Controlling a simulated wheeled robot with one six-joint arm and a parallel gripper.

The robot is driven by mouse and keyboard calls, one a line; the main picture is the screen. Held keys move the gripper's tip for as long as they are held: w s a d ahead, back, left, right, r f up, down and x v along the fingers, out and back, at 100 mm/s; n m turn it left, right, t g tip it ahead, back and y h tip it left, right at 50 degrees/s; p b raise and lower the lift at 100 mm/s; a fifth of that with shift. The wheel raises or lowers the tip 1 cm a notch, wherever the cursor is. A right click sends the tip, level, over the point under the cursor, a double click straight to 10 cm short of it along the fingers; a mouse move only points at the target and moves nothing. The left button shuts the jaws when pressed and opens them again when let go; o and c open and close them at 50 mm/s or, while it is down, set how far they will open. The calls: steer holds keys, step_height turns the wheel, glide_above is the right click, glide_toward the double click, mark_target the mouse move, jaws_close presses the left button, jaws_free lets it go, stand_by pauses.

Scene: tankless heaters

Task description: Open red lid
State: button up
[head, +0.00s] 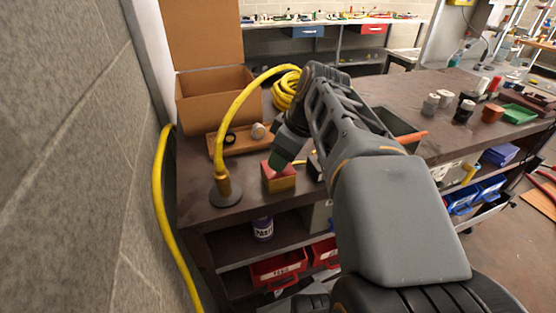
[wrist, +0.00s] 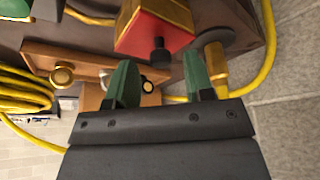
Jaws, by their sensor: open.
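A small gold box (head: 281,185) with a red lid (head: 270,170) stands near the front left edge of the dark workbench. In the wrist view, the red lid (wrist: 135,37) is at the top centre, with a black knob (wrist: 158,50) on it and the gold side of the box (wrist: 176,13) beyond. My gripper (head: 285,158) is just above the lid in the head view and hides part of it. In the wrist view my gripper (wrist: 160,60) has its two green fingers apart, with the knob between them in the picture. I cannot tell whether a finger touches the lid.
A yellow hose (head: 231,112) rises from a round-based brass fitting (head: 226,192) close to the box's left. A wooden board (head: 240,143) and open cardboard box (head: 215,100) stand behind. A wall (head: 75,150) bounds the left. Cans (head: 445,98) stand farther right.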

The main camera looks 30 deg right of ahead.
steer(key=shift+w+a+f, duration=0.1)
steer(key=shift+w+f, duration=0.05)
steer(key=shift+f, duration=0.3)
steer(key=shift+c, duration=0.4)
jaws_close()
